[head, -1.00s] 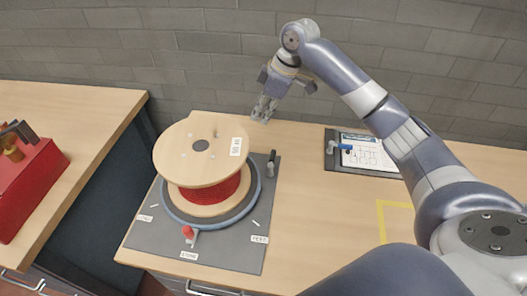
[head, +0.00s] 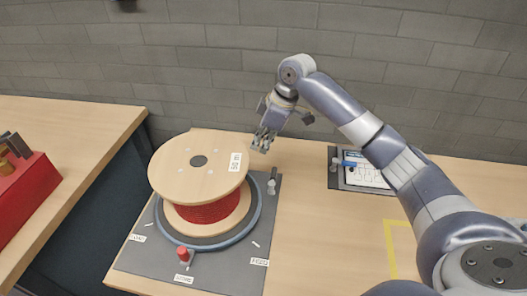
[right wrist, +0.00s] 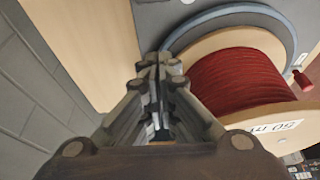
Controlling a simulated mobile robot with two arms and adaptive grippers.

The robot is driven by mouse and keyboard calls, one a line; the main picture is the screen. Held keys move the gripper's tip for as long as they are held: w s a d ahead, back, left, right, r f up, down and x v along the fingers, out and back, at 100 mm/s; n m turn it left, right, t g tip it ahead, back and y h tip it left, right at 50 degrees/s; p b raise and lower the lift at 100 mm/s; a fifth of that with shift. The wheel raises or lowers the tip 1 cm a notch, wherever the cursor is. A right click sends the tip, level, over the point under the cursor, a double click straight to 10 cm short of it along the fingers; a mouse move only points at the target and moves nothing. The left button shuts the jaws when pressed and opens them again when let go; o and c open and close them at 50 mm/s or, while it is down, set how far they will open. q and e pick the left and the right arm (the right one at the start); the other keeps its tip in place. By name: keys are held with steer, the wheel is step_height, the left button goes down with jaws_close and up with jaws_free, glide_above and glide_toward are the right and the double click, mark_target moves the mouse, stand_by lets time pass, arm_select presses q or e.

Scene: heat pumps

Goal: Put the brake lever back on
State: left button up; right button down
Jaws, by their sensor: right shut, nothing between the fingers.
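A black-handled lever with a pale grey foot (head: 272,182), which looks like the brake lever, is at the back right of the grey base plate (head: 145,255). I cannot tell whether it is seated or loose. A wooden reel (head: 200,170) with red cable (head: 210,212) sits on the plate's round turntable (head: 250,218). My right gripper (head: 262,145) is shut and empty, above and behind the lever, close to the reel's right rim. In the right wrist view the shut fingers (right wrist: 155,65) point toward the plate beside the reel; I cannot make out the lever there. My left gripper is out of view.
A red knob (head: 183,252) stands at the plate's front edge, among small white labels. A clipboard with a blue item (head: 362,172) lies to the right. A yellow taped outline (head: 388,240) marks the bench. A red box (head: 28,195) is on the left bench. The bench centre is clear.

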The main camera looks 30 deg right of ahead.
mark_target(273, 181)
steer(key=p+x, duration=0.1)
steer(key=x, duration=0.7)
steer(key=shift+w+a+f, duration=0.1)
steer(key=shift+a+f, duration=0.05)
steer(key=shift+f, duration=0.2)
steer(key=s+d, duration=0.1)
steer(key=s+d+p, duration=0.1)
steer(key=d, duration=0.1)
steer(key=shift+f, duration=0.25)
steer(key=shift+s+d, duration=0.2)
steer(key=shift+s, duration=0.05)
steer(key=shift+f, duration=0.1)
steer(key=shift+w+a, duration=0.1)
steer(key=shift+p, duration=0.4)
steer(key=shift+m, duration=0.4)
steer(key=shift+p, duration=0.35)
